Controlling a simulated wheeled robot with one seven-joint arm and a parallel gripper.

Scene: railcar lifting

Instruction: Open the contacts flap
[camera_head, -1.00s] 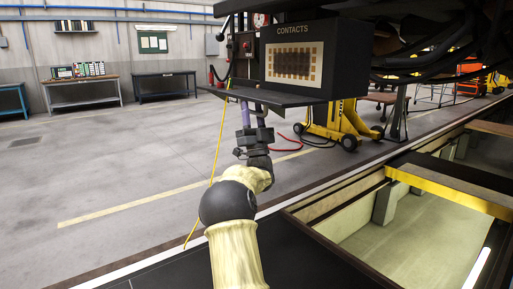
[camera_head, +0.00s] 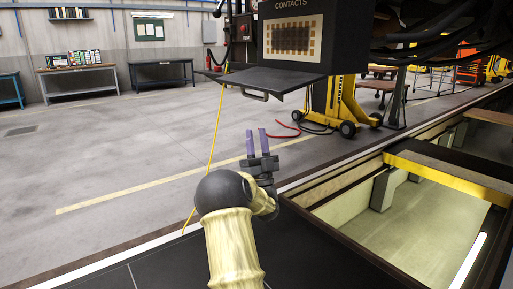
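The contacts box (camera_head: 340,38) is a black case labelled CONTACTS under the railcar at the upper middle. Its front is open and shows a cream panel (camera_head: 293,38) with rows of brown contacts. The flap (camera_head: 268,80) hangs hinged out from the box's lower edge, roughly level, with a handle (camera_head: 253,95) on its underside. My gripper (camera_head: 256,142) is below the flap and apart from it. Its two purple fingers point up, with a gap between them and nothing held.
A yellow lifting jack (camera_head: 335,105) on black wheels stands behind the box. A yellow cable (camera_head: 216,135) hangs left of my gripper. An open pit (camera_head: 400,220) with a yellow crossbar (camera_head: 445,177) lies at right. The floor at left is clear.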

